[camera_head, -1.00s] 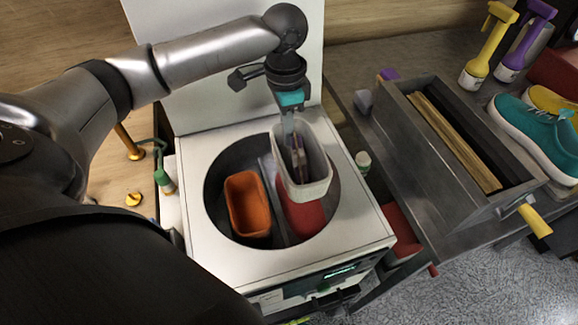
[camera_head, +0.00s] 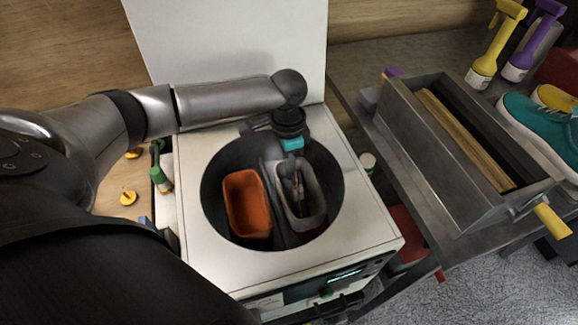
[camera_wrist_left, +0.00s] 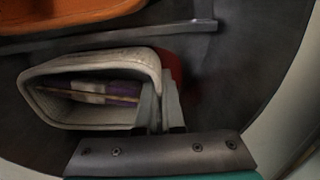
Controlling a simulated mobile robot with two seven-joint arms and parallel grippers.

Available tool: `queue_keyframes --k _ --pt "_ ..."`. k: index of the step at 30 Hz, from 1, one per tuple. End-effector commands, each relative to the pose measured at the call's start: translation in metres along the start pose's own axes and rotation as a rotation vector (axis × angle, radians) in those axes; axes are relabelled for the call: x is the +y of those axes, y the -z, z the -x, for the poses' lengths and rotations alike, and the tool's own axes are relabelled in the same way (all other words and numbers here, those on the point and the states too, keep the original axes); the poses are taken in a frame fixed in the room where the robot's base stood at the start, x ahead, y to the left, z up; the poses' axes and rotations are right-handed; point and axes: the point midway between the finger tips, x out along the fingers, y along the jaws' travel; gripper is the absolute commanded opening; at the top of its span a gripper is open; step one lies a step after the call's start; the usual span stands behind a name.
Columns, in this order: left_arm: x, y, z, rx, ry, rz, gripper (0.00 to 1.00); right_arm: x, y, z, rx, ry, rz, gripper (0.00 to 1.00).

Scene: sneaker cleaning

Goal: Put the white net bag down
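The white net bag (camera_head: 311,209), an open off-white container with purple and tan items inside, sits down in the right half of the round tub. My left gripper (camera_head: 297,184) reaches down from above at its far end. In the left wrist view the fingers (camera_wrist_left: 160,112) straddle the end wall of the bag (camera_wrist_left: 95,60) and look closed on it. Whether the bag's bottom touches what is under it is hidden. My right gripper is not in view.
An orange container (camera_head: 247,205) stands in the tub's left half, beyond a divider. A red thing (camera_wrist_left: 172,66) shows beside the bag. The white machine's top (camera_head: 350,235) surrounds the tub. A grey metal box (camera_head: 425,165) stands to the right.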

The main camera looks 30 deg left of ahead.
Motion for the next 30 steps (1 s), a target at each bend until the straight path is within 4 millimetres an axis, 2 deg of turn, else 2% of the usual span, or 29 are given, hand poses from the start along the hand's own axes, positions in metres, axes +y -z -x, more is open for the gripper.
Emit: queue_keyframes --k 5,6,13,23,26,30 --pt "0.0 0.0 -0.002 0.0 0.0 0.001 0.0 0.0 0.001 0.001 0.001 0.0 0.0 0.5" --pt "0.0 0.0 -0.002 0.0 0.0 0.001 0.08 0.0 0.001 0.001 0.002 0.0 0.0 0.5" --pt "0.0 0.0 -0.002 0.0 0.0 0.001 0.34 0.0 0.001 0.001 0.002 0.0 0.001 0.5" --pt "0.0 0.0 0.002 0.001 0.001 0.0 0.34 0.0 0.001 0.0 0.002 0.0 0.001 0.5" --pt "-0.001 0.001 0.016 0.002 0.0 0.0 0.34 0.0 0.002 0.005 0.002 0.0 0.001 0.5" --pt "-0.001 0.001 0.045 0.003 0.002 0.0 0.34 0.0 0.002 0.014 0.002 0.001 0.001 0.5"
